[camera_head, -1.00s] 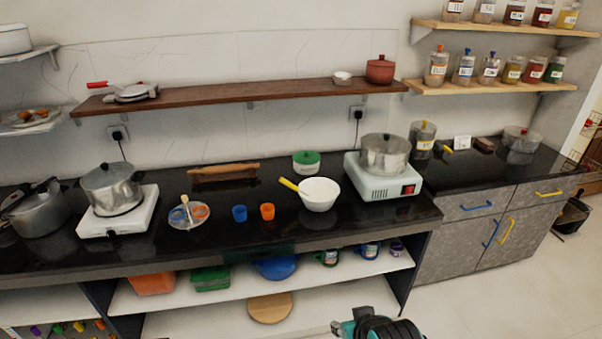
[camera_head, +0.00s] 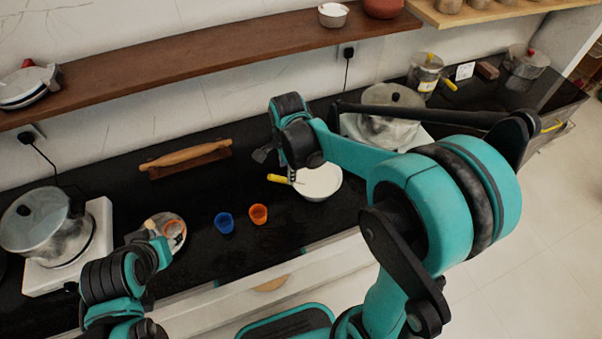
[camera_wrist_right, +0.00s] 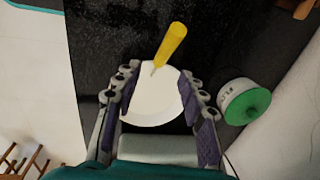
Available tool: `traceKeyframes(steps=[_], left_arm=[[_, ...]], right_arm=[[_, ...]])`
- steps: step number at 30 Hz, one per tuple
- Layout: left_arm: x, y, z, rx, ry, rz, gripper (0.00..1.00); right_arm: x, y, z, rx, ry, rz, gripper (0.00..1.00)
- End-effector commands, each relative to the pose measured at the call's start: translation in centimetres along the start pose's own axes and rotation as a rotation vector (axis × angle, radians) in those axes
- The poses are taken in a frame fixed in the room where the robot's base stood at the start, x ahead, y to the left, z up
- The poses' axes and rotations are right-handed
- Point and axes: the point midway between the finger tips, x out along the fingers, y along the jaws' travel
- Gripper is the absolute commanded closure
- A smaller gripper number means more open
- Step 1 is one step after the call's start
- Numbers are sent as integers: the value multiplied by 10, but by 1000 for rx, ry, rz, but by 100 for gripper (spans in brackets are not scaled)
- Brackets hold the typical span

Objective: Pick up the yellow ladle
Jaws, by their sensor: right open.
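The yellow ladle (camera_head: 278,178) rests in a white bowl (camera_head: 320,183) on the black counter, its handle sticking out over the rim to the left. In the right wrist view the ladle's yellow handle (camera_wrist_right: 171,46) points up and away from the bowl (camera_wrist_right: 150,112). My right gripper (camera_head: 277,163) is above the counter by the handle and bowl. In its wrist view the fingers (camera_wrist_right: 161,76) are spread and empty, with the bowl showing between them. My left gripper (camera_head: 142,238) is at the lower left near a small plate; its fingers are unclear.
A blue cup (camera_head: 224,223) and an orange cup (camera_head: 258,214) stand left of the bowl. A rolling pin (camera_head: 190,155) lies behind them. A pot on a stove (camera_head: 392,118) stands behind my right arm.

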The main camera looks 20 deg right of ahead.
Motion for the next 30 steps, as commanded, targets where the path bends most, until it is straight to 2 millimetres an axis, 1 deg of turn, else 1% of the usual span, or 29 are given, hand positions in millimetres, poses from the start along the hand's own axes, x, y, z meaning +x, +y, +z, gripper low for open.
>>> traceKeyframes(steps=[2,6,10,14,22,24,30], left_arm=[[-5,0,-3,0,0,0,60],[-2,0,-2,0,0,0,60],[3,0,2,0,0,0,60],[7,0,5,0,0,0,60],[23,0,16,0,0,0,60],[24,0,17,0,0,0,60],[22,0,16,0,0,0,60]], right_arm=[[4,-6,2,66,2,21,59],[17,-8,2,117,4,35,59],[34,-7,2,120,4,36,59],[44,-7,2,119,4,35,59],[84,-5,1,117,4,34,59],[88,-5,1,117,4,34,59],[86,-5,1,117,4,34,59]])
